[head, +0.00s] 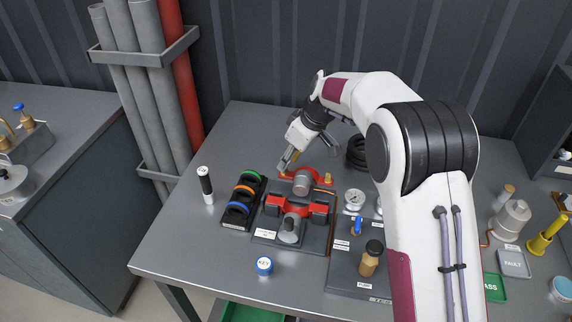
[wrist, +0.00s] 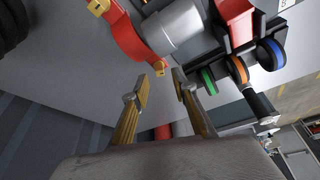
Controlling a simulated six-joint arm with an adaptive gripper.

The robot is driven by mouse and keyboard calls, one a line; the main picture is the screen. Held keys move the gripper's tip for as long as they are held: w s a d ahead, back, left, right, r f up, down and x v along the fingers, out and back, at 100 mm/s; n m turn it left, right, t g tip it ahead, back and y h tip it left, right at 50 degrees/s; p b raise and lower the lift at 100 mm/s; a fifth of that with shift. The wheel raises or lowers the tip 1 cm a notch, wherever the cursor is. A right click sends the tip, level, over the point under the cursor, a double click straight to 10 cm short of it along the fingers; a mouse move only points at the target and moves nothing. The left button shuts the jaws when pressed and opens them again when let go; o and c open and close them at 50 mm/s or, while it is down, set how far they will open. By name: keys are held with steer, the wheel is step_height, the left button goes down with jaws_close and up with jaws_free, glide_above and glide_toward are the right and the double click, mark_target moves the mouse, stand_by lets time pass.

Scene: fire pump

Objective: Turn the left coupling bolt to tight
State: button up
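The red coupling (head: 313,174) sits at the back of the dark fixture, around a grey cylinder. In the wrist view the coupling (wrist: 130,38) has a brass bolt at each end. The left coupling bolt (wrist: 160,68) is the one nearer the coloured rings; the right bolt (wrist: 97,7) is at the upper left, and also shows in the head view (head: 328,178). My gripper (wrist: 161,83) is open and empty, its fingertips on either side of the line to the left bolt and just short of it. In the head view my gripper (head: 284,166) partly hides that bolt. Whether a finger touches it, I cannot tell.
A rack with green, orange and blue rings (head: 240,201) stands close left of the coupling. A black-and-white cylinder (head: 206,186) stands further left. A gauge (head: 354,200) and a labelled panel are to the right. The front left tabletop is mostly clear, with a KEY cap (head: 264,266).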

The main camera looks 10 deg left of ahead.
steer(key=shift+x, duration=1.55)
jaws_close()
